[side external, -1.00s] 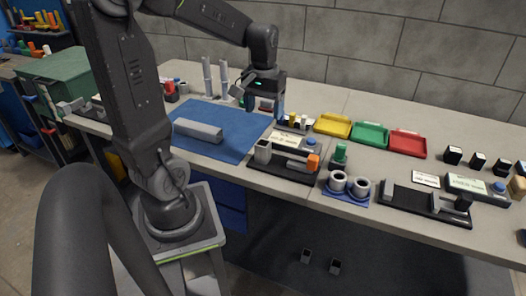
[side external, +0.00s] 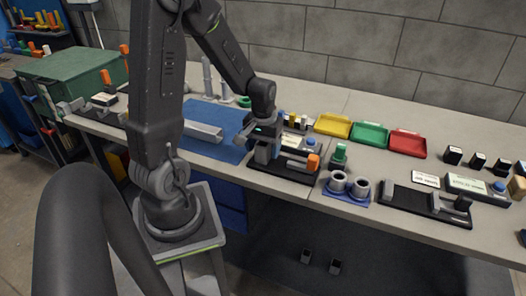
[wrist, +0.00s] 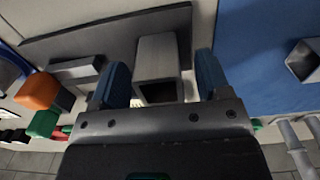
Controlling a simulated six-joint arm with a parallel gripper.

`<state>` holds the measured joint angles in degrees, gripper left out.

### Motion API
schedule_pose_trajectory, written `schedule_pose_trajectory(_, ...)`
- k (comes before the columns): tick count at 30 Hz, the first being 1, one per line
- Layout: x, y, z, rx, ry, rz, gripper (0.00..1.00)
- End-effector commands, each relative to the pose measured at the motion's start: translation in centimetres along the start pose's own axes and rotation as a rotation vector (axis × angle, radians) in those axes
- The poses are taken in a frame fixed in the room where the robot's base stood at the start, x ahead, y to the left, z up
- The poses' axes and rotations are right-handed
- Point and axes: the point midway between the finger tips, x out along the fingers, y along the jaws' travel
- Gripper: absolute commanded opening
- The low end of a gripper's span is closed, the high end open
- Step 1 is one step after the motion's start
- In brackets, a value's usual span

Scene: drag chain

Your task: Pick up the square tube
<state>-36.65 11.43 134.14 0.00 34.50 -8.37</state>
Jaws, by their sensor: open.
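A short grey square tube (wrist: 156,62) stands at the end of a dark fixture plate (wrist: 100,38). In the wrist view it lies between the two blue fingertips of my gripper (wrist: 158,85), which is open, with a gap visible on each side. The tube's dark hollow end faces the wrist camera. In the side view my gripper (side external: 263,146) is low at the left end of the fixture (side external: 283,177) and largely hides this tube. A longer grey square tube (side external: 203,131) lies on the blue mat (side external: 215,150); its open end (wrist: 303,62) shows in the wrist view.
The fixture carries an orange-ended clamp (side external: 312,162). A green-topped part (side external: 339,153) and a blue base with two grey rings (side external: 347,198) stand to the right. Yellow (side external: 332,124), green (side external: 370,134) and red (side external: 408,143) trays sit behind. Upright grey posts (side external: 207,78) stand behind the mat.

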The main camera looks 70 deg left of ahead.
Motion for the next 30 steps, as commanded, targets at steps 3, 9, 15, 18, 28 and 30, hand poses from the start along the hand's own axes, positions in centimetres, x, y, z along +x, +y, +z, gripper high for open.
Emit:
schedule_pose_trajectory(3,1.03,0.0,0.04,0.0,-0.002,0.0,0.7)
schedule_pose_trajectory(9,1.16,0.0,-0.01,0.0,0.002,0.0,0.7)
schedule_pose_trajectory(15,1.14,0.0,-0.01,0.0,0.002,0.0,0.56)
schedule_pose_trajectory(18,1.13,0.0,-0.02,0.0,0.002,0.0,0.46)
schedule_pose_trajectory(28,1.12,0.0,-0.02,0.0,0.002,0.0,0.15)
schedule_pose_trajectory(30,1.12,0.0,-0.02,0.0,0.002,0.0,0.08)
